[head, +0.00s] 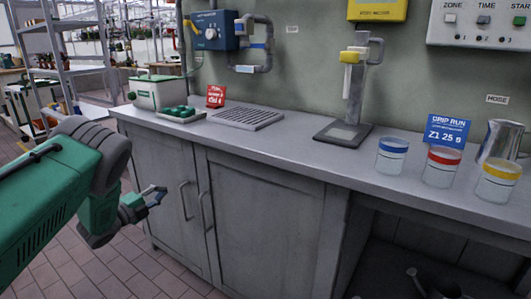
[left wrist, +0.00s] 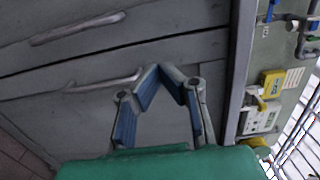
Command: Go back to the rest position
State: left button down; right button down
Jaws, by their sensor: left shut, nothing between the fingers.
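My left gripper (head: 156,194) hangs in front of the grey cabinet (head: 265,215), below the level of the countertop and apart from it. In the left wrist view its two blue-padded fingers (left wrist: 161,72) angle inward and their tips come together, with nothing held between them. The green left arm comes in from the left edge. Dark parts at the bottom right of the head view may be my right gripper (head: 432,286); they are cut off and too dark to read.
The countertop (head: 290,148) carries a green-and-white box (head: 156,93), a drain grid (head: 245,116), a dispenser stand (head: 343,133), a blue-banded cup (head: 391,156), a red-banded cup (head: 441,167), a yellow-banded cup (head: 497,181) and a metal pitcher (head: 501,141). Cabinet handles (head: 186,201) stick out near my left gripper.

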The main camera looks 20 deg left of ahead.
pick_arm(q)
jog(key=s+d+f+n+g+y+p, duration=0.2)
jog(key=s+d+f+n+g+p, duration=0.15)
jog(key=s+d+f+n, duration=0.45)
jog(key=s+d+f+n+g+y+p, duration=0.3)
jog(key=s+d+f+n+g, duration=0.2)
jog(key=s, duration=0.5)
jog(key=s+d+r+n+g+p, duration=0.1)
jog(key=s+d+n+g, duration=0.2)
jog(key=s, duration=1)
jog(key=s+d+r+n+g+h+p, duration=0.1)
jog(key=s+d+g, duration=0.4)
jog(key=s, duration=0.8)
jog(key=d+n+p, duration=0.1)
jog(key=d+n, duration=0.1)
jog(key=d, duration=0.1)
jog(key=shift+s+d+n, duration=0.2)
jog(key=shift+d+n, duration=0.1)
jog(key=shift+n, duration=0.1)
jog(key=shift+g, duration=0.25)
